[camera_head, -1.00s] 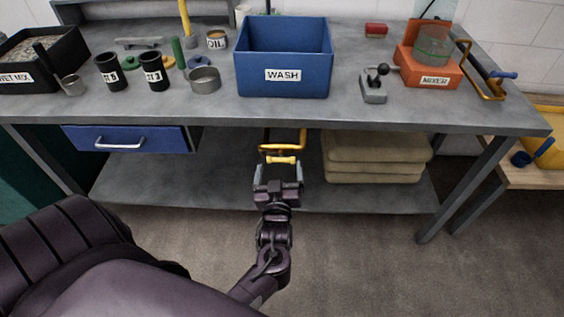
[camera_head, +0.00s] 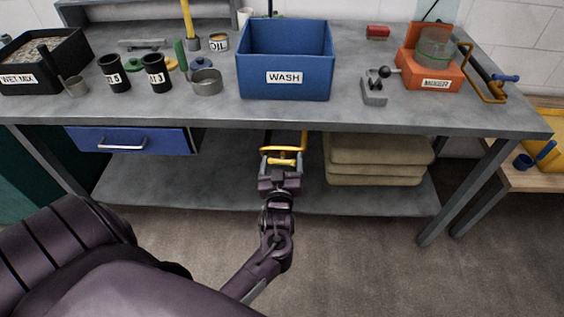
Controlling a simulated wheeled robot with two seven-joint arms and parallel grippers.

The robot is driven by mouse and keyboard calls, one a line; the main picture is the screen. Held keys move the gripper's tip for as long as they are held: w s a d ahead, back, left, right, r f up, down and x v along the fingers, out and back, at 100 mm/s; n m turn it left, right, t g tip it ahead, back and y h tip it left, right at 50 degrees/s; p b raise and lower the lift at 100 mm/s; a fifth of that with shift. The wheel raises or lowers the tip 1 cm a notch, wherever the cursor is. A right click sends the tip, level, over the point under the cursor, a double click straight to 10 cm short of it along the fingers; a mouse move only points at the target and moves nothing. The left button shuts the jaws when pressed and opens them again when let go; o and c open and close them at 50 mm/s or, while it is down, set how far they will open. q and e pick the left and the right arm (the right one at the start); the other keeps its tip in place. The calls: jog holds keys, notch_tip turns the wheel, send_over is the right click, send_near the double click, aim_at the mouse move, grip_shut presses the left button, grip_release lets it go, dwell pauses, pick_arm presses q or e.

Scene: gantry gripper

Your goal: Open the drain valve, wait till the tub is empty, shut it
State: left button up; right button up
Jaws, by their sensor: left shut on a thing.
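A blue tub labelled WASH (camera_head: 284,78) stands on the grey workbench near its front edge; its floor is hidden, so I cannot tell how full it is. Below the bench edge under the tub hangs a yellow valve frame (camera_head: 302,142) with a short yellow handle (camera_head: 283,161). My left gripper (camera_head: 281,166) reaches up to it from below and is shut on the yellow handle. Whether the valve is open or shut cannot be told. My right gripper is not in view.
The bench (camera_head: 200,108) overhangs a lower shelf with stacked tan sacks (camera_head: 376,160). A blue drawer (camera_head: 130,141) is at the left. Black cups (camera_head: 157,73) and a metal pan (camera_head: 206,82) stand left of the tub; an orange mixer (camera_head: 430,70) stands right.

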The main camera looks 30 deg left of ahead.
pick_arm(q)
jog(key=shift+r+m+p, duration=0.1)
jog(key=shift+m+p, duration=0.55)
jog(key=shift+m, duration=0.15)
jog(key=shift+m+p, duration=0.9)
jog(key=shift+m, duration=0.3)
jog(key=m+p, duration=0.2)
jog(key=m, duration=0.1)
jog(key=shift+m, duration=0.3)
jog(key=m+p, duration=0.2)
jog(key=m, duration=0.1)
jog(key=shift+m, duration=0.4)
jog(key=m+p, duration=0.1)
jog(key=m, duration=0.2)
jog(key=shift+p, duration=0.4)
jog(key=shift+m+p, duration=0.6)
jog(key=shift+m, duration=1.1)
